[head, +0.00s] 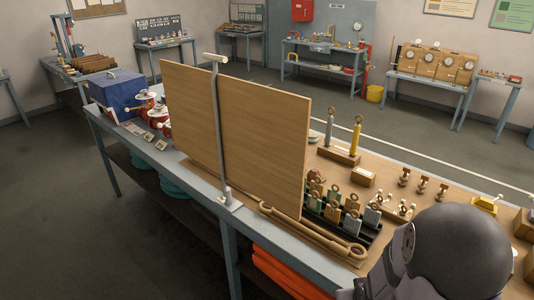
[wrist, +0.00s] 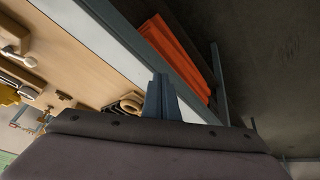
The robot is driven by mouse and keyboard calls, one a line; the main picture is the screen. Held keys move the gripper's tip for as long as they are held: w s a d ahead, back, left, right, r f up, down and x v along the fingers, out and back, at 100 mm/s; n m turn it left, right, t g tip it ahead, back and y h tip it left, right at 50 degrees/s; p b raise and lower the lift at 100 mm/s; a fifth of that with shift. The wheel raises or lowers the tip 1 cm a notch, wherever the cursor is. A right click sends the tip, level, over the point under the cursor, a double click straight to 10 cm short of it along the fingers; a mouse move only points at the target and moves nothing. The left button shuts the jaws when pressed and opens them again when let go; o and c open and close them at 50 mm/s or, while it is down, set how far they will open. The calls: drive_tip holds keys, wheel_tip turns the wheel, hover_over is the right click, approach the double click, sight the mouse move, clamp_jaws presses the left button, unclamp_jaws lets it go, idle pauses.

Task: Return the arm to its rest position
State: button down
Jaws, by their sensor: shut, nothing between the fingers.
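My arm shows as a dark grey rounded link (head: 455,255) at the lower right of the head view, in front of the workbench. My gripper is hidden in that view. In the wrist view, my gripper's blue-grey fingers (wrist: 158,97) stick up past the dark wrist cover, close together and empty. They appear in front of the bench's edge, and I cannot tell how far they are from it.
Orange folded material (head: 285,275) lies on the shelf below. Floor at the left (head: 60,220) is clear.

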drive_tip(key=s+a+r+g+y, duration=0.1)
drive_tip(key=s+a+r, duration=0.1)
drive_tip(key=a, duration=0.4)
drive_tip(key=s+a+r+g+y, duration=0.1)
drive_tip(key=s+a+r+g, duration=0.15)
drive_tip(key=a, duration=0.35)
drive_tip(key=s+f+g+b, duration=0.2)
drive_tip(key=s+b, duration=0.3)
drive_tip(key=s, duration=0.2)
wheel_tip(320, 180, down, 11)
drive_tip(key=b, duration=1)
wheel_tip(320, 180, down, 25)
drive_tip(key=b, duration=2.5)
